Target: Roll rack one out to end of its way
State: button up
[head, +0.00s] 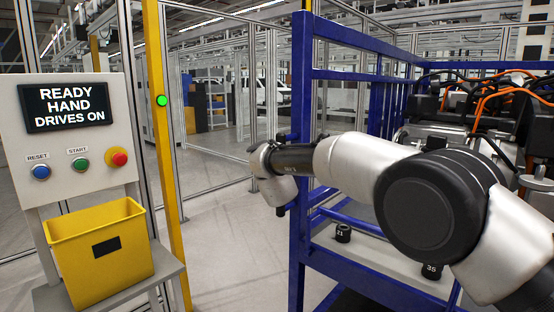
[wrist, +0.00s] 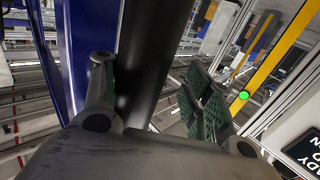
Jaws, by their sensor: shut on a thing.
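The blue rack frame (head: 300,130) stands at the right in the head view and carries a drive unit (head: 490,110) with orange cables. No number shows on the frame, so I cannot tell which rack it is. My arm reaches across its front to the near blue post; the fingers are hidden there. In the wrist view, my gripper (wrist: 150,72) has one finger on each side of a dark round bar (wrist: 150,40) and is shut on it. The blue post (wrist: 82,45) runs just left of the bar. How the bar joins the frame is hidden.
A panel (head: 75,140) reads READY HAND DRIVES ON, with blue, green and red buttons. A yellow bin (head: 98,245) stands below it. A yellow post (head: 160,120) has a lit green lamp (head: 161,100). Clear floor (head: 225,225) lies between post and frame.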

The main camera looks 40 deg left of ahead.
jog(key=shift+o, duration=1.4)
jog(key=shift+s+a+f, duration=0.3)
jog(key=shift+s+a, duration=0.15)
jog(key=shift+s, duration=0.35)
jog(key=shift+o, duration=0.4)
jog(key=shift+r, duration=0.15)
jog(key=shift+a, duration=0.15)
jog(key=shift+c, duration=0.4)
jog(key=v, duration=1.1)
jog(key=shift+d+r, duration=0.15)
jog(key=shift+d, duration=0.5)
jog(key=shift+w, duration=0.1)
